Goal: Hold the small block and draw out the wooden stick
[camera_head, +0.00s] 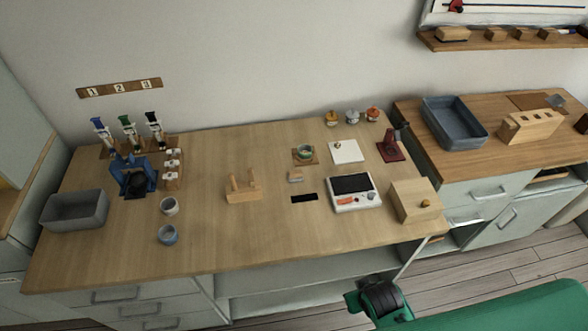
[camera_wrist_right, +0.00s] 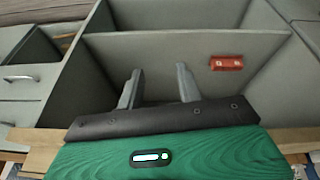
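A small block (camera_head: 295,177), greyish with a pale wooden part along its top, lies near the middle of the table. It is too small to tell whether that part is the wooden stick. A wooden holder (camera_head: 243,192) with two uprights stands to its left. My right gripper is at the lower edge of the head view, in front of the table and far from the block. In the right wrist view its two grey fingers (camera_wrist_right: 159,88) are apart with nothing between them. My left gripper is not in view.
The right wrist view faces open grey compartments with a red item (camera_wrist_right: 226,62) inside. On the table (camera_head: 110,255) are a grey bin (camera_head: 77,211), two cups, a white device (camera_head: 355,203) and a wooden box (camera_head: 413,200). The front middle of the table is clear.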

